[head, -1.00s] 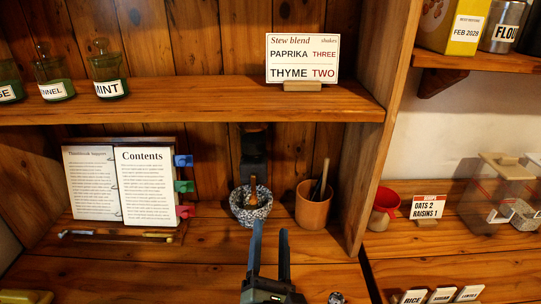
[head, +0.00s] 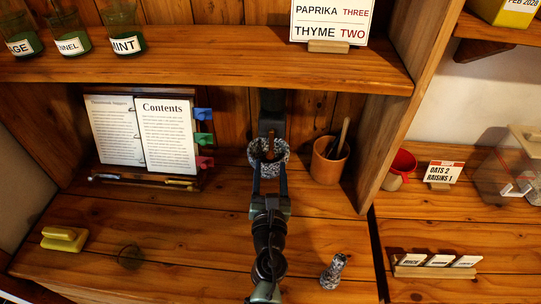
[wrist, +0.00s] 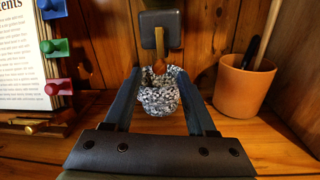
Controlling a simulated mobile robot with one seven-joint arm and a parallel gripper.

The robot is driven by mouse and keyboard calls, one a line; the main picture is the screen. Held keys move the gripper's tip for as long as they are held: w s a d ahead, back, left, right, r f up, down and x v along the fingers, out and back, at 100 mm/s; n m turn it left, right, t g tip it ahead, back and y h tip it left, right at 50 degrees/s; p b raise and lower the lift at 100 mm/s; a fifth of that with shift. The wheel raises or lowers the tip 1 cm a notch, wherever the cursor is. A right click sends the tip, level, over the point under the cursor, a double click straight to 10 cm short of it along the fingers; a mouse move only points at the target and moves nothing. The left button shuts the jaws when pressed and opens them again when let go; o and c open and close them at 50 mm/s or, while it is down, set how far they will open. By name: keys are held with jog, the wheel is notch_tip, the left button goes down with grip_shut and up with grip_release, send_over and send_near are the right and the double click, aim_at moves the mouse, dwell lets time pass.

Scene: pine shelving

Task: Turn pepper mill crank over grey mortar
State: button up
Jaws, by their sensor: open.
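A dark mill body (head: 272,108) is mounted at the back wall; its dark block (wrist: 160,20) shows at the top of the wrist view. A narrow brass-coloured crank arm (wrist: 160,42) hangs from it. The grey speckled mortar (head: 279,150) stands below, also in the wrist view (wrist: 158,100). A brown wooden piece (wrist: 182,62) shows at the mortar's mouth; I cannot tell whether it is the crank's knob or a pestle. My gripper (head: 269,178) is open and empty in front of the mortar, its fingers (wrist: 159,88) framing it in the wrist view.
A terracotta pot (head: 329,160) with utensils stands close right of the mortar. A recipe book (head: 168,138) on a stand is to the left. An upper shelf (head: 200,55) overhangs.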

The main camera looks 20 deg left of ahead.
aim_at(270, 157)
jog(key=shift+b+x, duration=0.6)
jog(key=shift+x, duration=1.9)
grip_shut()
